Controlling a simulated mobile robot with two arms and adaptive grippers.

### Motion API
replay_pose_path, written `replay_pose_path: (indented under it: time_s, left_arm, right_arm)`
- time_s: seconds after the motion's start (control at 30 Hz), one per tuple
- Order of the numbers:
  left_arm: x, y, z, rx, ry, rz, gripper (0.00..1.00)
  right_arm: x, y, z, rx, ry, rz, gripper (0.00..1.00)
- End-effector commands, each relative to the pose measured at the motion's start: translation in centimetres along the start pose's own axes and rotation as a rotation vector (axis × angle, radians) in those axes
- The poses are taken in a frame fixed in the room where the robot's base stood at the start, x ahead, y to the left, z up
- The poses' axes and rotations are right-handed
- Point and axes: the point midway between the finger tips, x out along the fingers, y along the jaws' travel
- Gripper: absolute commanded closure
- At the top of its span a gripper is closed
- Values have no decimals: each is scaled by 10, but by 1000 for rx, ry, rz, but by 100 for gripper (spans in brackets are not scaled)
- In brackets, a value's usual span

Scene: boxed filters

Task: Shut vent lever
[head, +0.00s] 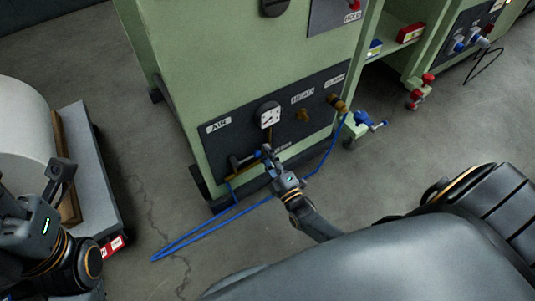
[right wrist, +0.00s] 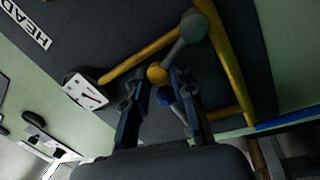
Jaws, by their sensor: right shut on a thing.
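The vent lever (right wrist: 165,96) shows in the right wrist view as a blue-tipped piece between my right gripper's fingers (right wrist: 160,84). A grey rounded valve part (right wrist: 193,27) and yellow pipes are just beyond it. In the head view my right gripper (head: 267,155) is at the lower edge of the dark panel (head: 225,142) on a green cabinet, shut on the lever, whose blue part (head: 256,155) shows beside the fingers. The lever's exact angle is partly hidden. My left gripper (head: 61,170) is at the left, away from the panel; its jaw opening is unclear.
A white gauge (head: 269,117) and brass fittings (head: 302,115) are on the panel. A blue hose (head: 200,238) loops down across the floor. A grey platform (head: 92,170) bearing a white drum (head: 22,128) stands at the left. Floor between platform and cabinet is mostly clear.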

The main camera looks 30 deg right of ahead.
Motion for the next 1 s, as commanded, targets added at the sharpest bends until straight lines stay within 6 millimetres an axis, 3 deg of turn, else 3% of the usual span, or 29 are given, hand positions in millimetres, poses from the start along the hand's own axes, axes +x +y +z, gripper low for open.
replay_pose_path:
  time_s: [0.3,0.33,0.4,0.77,1.0]
  left_arm:
    - [0,0,0,0,0,0,56]
    - [0,0,0,0,0,0,56]
    - [0,0,0,0,0,0,56]
    - [1,0,-1,2,4,3,56]
    - [0,0,-1,1,2,1,56]
  right_arm:
    - [0,2,7,-7,-10,3,100]
    - [0,2,7,-7,-10,3,69]
    - [0,2,6,-6,-9,3,55]
    - [-3,1,2,-2,-4,1,53]
    - [-39,0,4,-2,-7,-2,53]
